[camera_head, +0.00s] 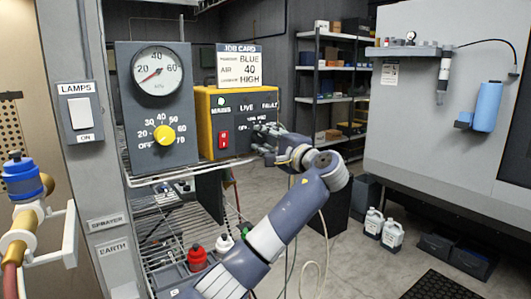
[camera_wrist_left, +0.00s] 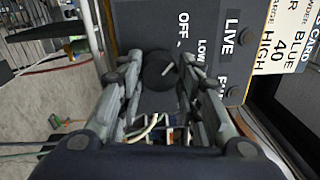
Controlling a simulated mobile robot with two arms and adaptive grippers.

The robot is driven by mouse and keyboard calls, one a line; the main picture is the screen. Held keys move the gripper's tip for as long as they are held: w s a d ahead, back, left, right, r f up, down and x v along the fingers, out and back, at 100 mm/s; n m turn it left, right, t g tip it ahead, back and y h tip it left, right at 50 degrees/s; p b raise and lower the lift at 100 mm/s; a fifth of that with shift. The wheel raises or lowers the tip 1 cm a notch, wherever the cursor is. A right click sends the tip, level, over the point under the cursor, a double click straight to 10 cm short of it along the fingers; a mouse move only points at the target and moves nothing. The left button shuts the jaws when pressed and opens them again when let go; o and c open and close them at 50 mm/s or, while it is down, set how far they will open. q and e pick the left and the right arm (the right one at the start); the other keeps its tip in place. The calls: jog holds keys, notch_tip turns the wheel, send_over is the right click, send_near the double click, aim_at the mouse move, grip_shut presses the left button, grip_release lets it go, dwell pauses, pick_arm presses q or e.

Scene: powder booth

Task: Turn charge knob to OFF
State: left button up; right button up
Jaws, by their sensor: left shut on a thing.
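The charge knob (camera_wrist_left: 157,71) is a dark round knob on the dark front panel of the yellow control box (camera_head: 203,123). In the left wrist view its white pointer mark slants to the upper right, toward the LOW label rather than the OFF label (camera_wrist_left: 183,29). My left gripper (camera_wrist_left: 161,74) has its fingers on both sides of the knob and is shut on it. In the head view my left gripper (camera_head: 268,143) is at the right side of the box front and hides most of the knob. My right gripper is not in view.
Left of the box stands a grey panel with a gauge (camera_head: 157,73) and a yellow dial (camera_head: 164,135). A red switch (camera_head: 223,140) sits on the box front. A job card (camera_head: 239,65) stands on top. A wire rack (camera_head: 165,200) is below; open floor lies right.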

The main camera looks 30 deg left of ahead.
pick_arm(q)
jog(key=n+b, duration=0.2)
jog(key=shift+f+n, duration=0.25)
jog(key=shift+n, duration=0.15)
jog(key=shift+r+n+b, duration=0.1)
jog(key=shift+n+b, duration=0.3)
jog(key=shift+n, duration=0.1)
jog(key=o, duration=1.1)
jog(key=shift+r, duration=0.1)
jog(key=shift+c, duration=0.2)
jog(key=shift+d, duration=0.1)
jog(key=v, duration=1.1)
jog(key=shift+d, duration=0.4)
jog(key=shift+s, duration=0.15)
